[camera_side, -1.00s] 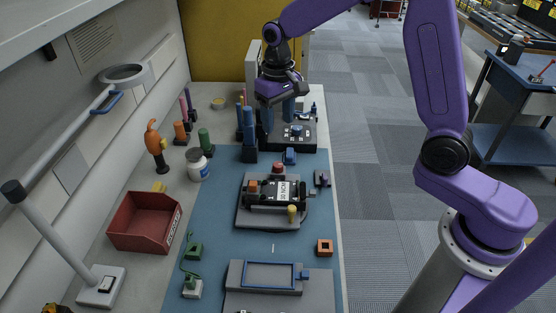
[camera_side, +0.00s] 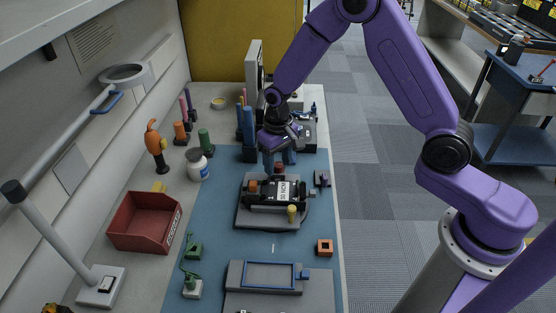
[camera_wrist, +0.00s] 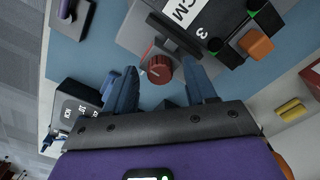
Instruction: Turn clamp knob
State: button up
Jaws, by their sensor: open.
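A red knob (camera_wrist: 160,68) with a pale mark sits on the near edge of the fixture in the wrist view, and shows small in the side view (camera_side: 279,167). The fixture's grey base (camera_side: 250,220) bears a black device labelled "20 NCM" (camera_side: 284,193), with a yellow knob (camera_side: 292,213) at its front. My gripper (camera_side: 279,160) points down by the red knob, fingers apart. In the wrist view my gripper (camera_wrist: 162,78) has its two blue fingers on either side of the knob with space between. I cannot tell the height of the fingertips relative to it.
A small dark block (camera_side: 322,178) stands right of the fixture. A red bin (camera_side: 145,220) is at the left. A blue-framed tray (camera_side: 268,277) lies in front.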

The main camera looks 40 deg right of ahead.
grip_shut()
